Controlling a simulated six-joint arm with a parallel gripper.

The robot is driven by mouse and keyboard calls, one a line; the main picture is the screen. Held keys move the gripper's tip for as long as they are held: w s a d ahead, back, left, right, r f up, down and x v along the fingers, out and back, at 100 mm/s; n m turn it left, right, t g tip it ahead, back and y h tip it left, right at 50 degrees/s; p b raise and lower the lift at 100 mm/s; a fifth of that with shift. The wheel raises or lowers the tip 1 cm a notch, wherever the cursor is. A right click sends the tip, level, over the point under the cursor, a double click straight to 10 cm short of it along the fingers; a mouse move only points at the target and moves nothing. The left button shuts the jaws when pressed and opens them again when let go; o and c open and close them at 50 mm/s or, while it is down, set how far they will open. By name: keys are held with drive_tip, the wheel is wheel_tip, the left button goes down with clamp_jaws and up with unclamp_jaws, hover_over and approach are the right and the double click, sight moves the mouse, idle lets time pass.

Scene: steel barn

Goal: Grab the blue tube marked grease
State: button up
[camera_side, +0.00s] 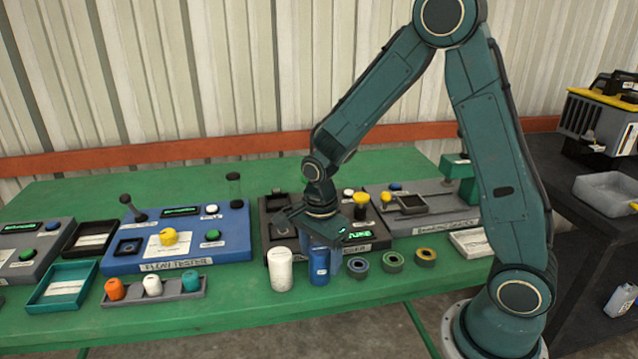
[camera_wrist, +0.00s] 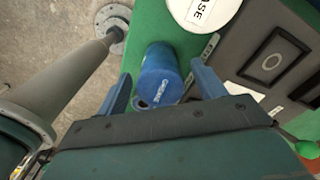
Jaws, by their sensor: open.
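The blue tube (camera_side: 319,268) stands upright on the green table near its front edge, with a small light label on its side. In the wrist view the blue tube (camera_wrist: 160,72) shows from above between the two fingers, with white lettering I cannot read fully. My gripper (camera_side: 322,250) is right over the tube in the side view and partly hides it. In the wrist view my gripper (camera_wrist: 160,85) is open, with one blue finger on each side of the tube and visible gaps. The fingers do not grip it.
A white canister (camera_side: 280,270) stands close to the left of the tube; its lid (camera_wrist: 205,10) also shows in the wrist view. Several tape rolls (camera_side: 392,262) lie to the right. A dark device panel (camera_side: 366,243) is behind. The table's front edge is near.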

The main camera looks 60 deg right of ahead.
drive_tip(key=shift+f, duration=0.95)
drive_tip(key=c, duration=1.2)
drive_tip(key=shift+r, duration=0.15)
wheel_tip(320, 180, up, 20)
drive_tip(key=shift+f, duration=0.1)
